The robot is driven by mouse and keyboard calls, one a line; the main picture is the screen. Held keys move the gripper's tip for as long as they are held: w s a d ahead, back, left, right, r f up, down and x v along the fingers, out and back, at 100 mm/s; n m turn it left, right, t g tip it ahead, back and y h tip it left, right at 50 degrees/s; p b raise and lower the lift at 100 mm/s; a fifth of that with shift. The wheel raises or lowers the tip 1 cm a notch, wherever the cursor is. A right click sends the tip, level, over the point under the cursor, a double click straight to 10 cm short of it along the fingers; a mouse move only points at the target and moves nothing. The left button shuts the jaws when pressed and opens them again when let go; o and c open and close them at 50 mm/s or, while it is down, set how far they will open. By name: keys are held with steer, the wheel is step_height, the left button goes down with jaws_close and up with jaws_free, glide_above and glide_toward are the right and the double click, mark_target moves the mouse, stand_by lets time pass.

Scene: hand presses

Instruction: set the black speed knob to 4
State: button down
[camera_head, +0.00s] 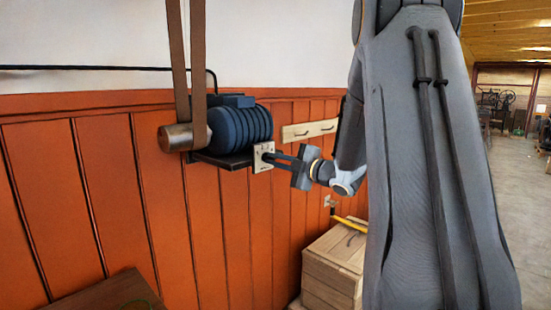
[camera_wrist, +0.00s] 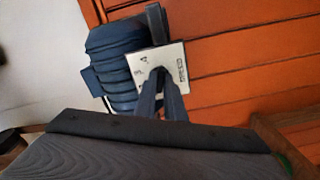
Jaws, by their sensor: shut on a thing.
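A pale square dial plate (camera_head: 263,157) is mounted on the orange wall beside the blue motor. It also shows in the wrist view (camera_wrist: 177,54), with a few dark marks, one of which looks like a 4 at its upper left. My gripper (camera_head: 272,157) reaches the plate from the right in the head view. In the wrist view my gripper (camera_wrist: 160,76) has its two fingers close together at the middle of the plate, shut on the black speed knob.
The blue ribbed motor (camera_head: 240,127) sits on a dark shelf left of the plate, with a brown belt (camera_head: 198,50) rising from its pulley. A peg rail (camera_head: 309,130) is on the wall to the right. Wooden crates (camera_head: 333,265) stand below, and a brown tabletop (camera_head: 110,292) is at lower left.

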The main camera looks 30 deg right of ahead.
steer(key=m+p, duration=0.2)
steer(key=m, duration=0.2)
steer(key=shift+m+p, duration=0.85)
steer(key=shift+m, duration=0.85)
steer(key=c, duration=1.8)
jaws_free()
steer(key=shift+c, duration=0.2)
steer(key=b+v, duration=0.2)
steer(key=v, duration=0.6)
